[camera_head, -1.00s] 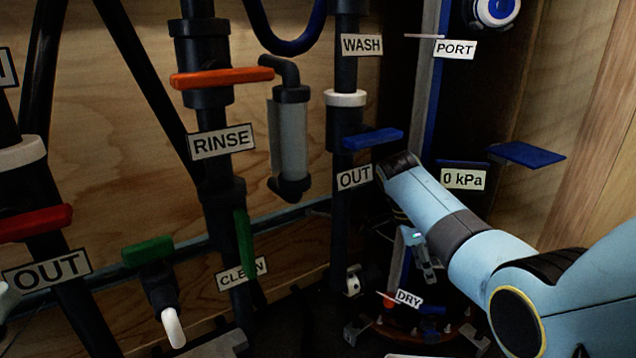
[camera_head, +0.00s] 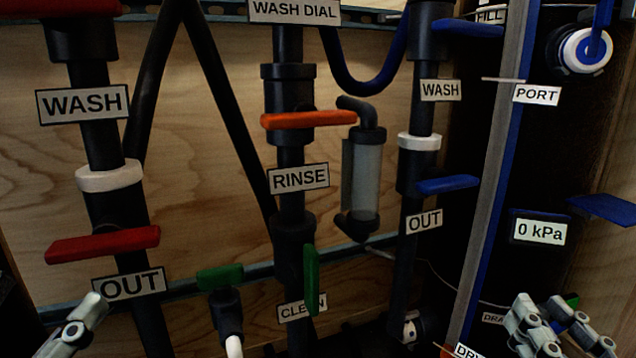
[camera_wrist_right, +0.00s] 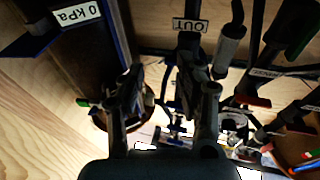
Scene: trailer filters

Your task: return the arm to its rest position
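My right gripper (camera_head: 560,328) shows at the lower right of the head view, in front of the dark panel area. In the right wrist view its two fingers (camera_wrist_right: 168,92) stand apart with nothing held between them. My left gripper (camera_head: 76,328) shows only in part at the bottom left corner of the head view, below the left OUT label (camera_head: 128,284). Its fingers are cut off by the frame edge, so its opening is unclear.
Black pipes carry a red handle (camera_head: 103,245), an orange handle (camera_head: 308,119), green handles (camera_head: 220,277) and blue handles (camera_head: 447,185). A clear filter cylinder (camera_head: 366,180) hangs mid-picture. A grey-blue post (camera_head: 494,180) and a 0 kPa gauge label (camera_head: 540,231) stand right, above my right gripper.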

